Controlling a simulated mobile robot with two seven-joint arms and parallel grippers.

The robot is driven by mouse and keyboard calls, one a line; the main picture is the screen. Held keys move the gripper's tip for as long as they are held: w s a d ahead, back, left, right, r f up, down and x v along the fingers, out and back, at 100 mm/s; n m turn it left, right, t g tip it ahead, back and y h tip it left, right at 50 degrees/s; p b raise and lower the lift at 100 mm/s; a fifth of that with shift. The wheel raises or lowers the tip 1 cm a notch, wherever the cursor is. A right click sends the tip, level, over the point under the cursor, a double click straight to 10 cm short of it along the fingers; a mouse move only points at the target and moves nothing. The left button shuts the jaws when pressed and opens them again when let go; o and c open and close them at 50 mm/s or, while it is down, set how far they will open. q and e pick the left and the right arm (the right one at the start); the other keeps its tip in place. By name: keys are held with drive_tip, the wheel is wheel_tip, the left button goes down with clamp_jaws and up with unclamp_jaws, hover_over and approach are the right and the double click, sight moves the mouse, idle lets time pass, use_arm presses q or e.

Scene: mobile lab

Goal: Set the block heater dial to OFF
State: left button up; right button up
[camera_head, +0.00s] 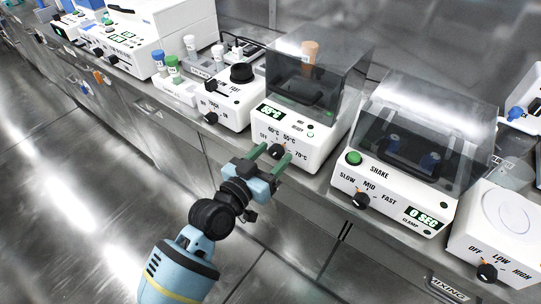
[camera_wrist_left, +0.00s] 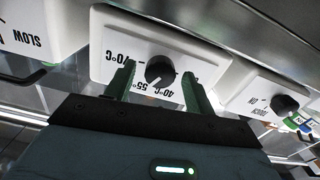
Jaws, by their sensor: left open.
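The block heater (camera_head: 312,128) is a white box with a clear lid, and its green display reads 55°C. Its black dial (camera_head: 277,150) sits on the front face among the marks OFF, 40°C, 55°C and 70°C. The dial also shows in the left wrist view (camera_wrist_left: 159,71), where its pointer seems to be towards 55°C. My left gripper (camera_head: 276,153) is open, with one green finger on each side of the dial. In the left wrist view the fingers (camera_wrist_left: 159,78) show gaps to the dial. My right gripper is not in view.
A shaker (camera_head: 398,192) with a clear lid stands to the right of the heater, and a mixer (camera_head: 497,240) with its own dial stands beyond it. To the left is a white device (camera_head: 232,108) with a black top. The floor in front is clear.

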use_arm(q)
drive_tip(key=c, duration=1)
